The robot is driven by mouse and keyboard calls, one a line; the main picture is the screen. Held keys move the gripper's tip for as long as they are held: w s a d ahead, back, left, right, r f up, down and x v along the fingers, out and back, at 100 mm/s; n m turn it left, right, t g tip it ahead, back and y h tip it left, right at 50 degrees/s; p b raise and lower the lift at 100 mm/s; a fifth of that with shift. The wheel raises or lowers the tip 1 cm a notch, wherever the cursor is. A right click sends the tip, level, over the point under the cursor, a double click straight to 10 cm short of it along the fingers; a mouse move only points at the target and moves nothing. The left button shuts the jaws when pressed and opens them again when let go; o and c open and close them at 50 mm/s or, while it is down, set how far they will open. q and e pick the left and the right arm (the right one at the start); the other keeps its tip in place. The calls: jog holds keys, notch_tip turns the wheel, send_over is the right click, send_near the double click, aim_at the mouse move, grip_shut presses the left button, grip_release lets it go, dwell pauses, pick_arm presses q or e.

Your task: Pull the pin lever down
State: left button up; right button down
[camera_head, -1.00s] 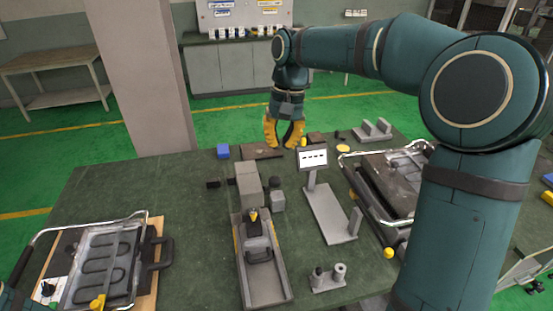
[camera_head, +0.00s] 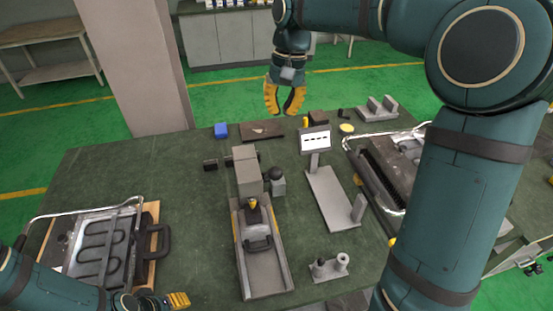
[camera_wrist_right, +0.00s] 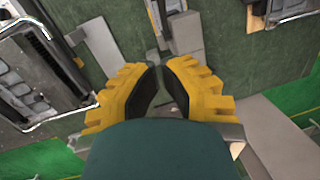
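A grey fixture (camera_head: 264,272) with a long channel stands in the middle of the table. It carries a black handle (camera_head: 257,245) and an upright black lever-like part with a yellow tip (camera_head: 252,203); I cannot tell for certain which is the pin lever. A grey block (camera_head: 246,170) stands at its far end. My right gripper (camera_head: 284,108) is empty above the table's far edge, its yellow fingers parted, well beyond the fixture. In the right wrist view its fingertips (camera_wrist_right: 160,68) show a narrow gap. My left gripper (camera_head: 178,300) shows only its yellow fingers at the bottom edge, left of the fixture.
A heating-element tray (camera_head: 100,245) with a metal frame lies at the left. A small display stand (camera_head: 330,195) and a two-post grey part (camera_head: 329,268) are right of the fixture. Another metal-framed unit (camera_head: 390,170) is at the right.

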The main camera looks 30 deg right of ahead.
aim_at(271, 176)
pick_arm(q)
jog(key=shift+f+b, duration=0.45)
jog(key=shift+f, duration=0.05)
jog(key=shift+w, duration=0.1)
jog(key=shift+f, duration=0.1)
pick_arm(e)
jog(key=s+a+f, duration=0.3)
jog(key=f, duration=0.9)
jog(key=shift+s+f, duration=0.1)
